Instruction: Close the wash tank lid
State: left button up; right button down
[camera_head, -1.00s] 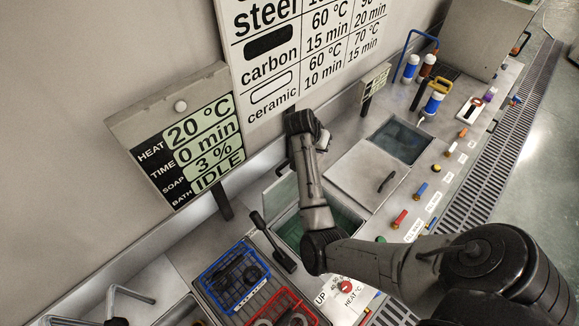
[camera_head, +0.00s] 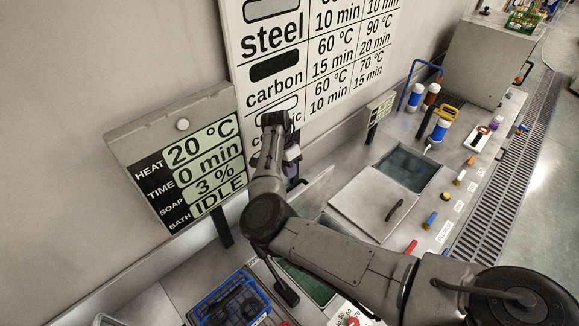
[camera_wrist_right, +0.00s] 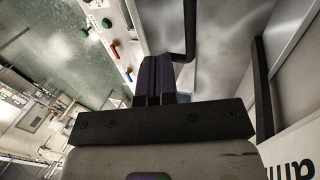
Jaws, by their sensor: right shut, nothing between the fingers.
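The wash tank (camera_head: 308,283) shows greenish liquid in its opening, partly hidden under my right arm in the head view. A grey panel that looks like its lid (camera_head: 314,194) stands raised at the back of the opening. My right gripper (camera_head: 293,172) is beside this panel's left side, near the wall; whether it touches the panel I cannot tell. In the right wrist view its dark fingers (camera_wrist_right: 155,78) are shut and empty. A bent black bar (camera_wrist_right: 190,28) shows beyond the fingertips against grey metal. My left gripper is not in view.
A flat grey cover (camera_head: 372,211) with a black handle lies to the right, before an open dark basin (camera_head: 406,166). A blue crate (camera_head: 228,303) stands at lower left, near a black lever (camera_head: 283,287). The status display (camera_head: 185,160) stands close left of my gripper.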

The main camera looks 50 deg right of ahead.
aim_at(294, 186)
jog(key=shift+p+x, duration=0.5)
jog(key=shift+x, duration=2.7)
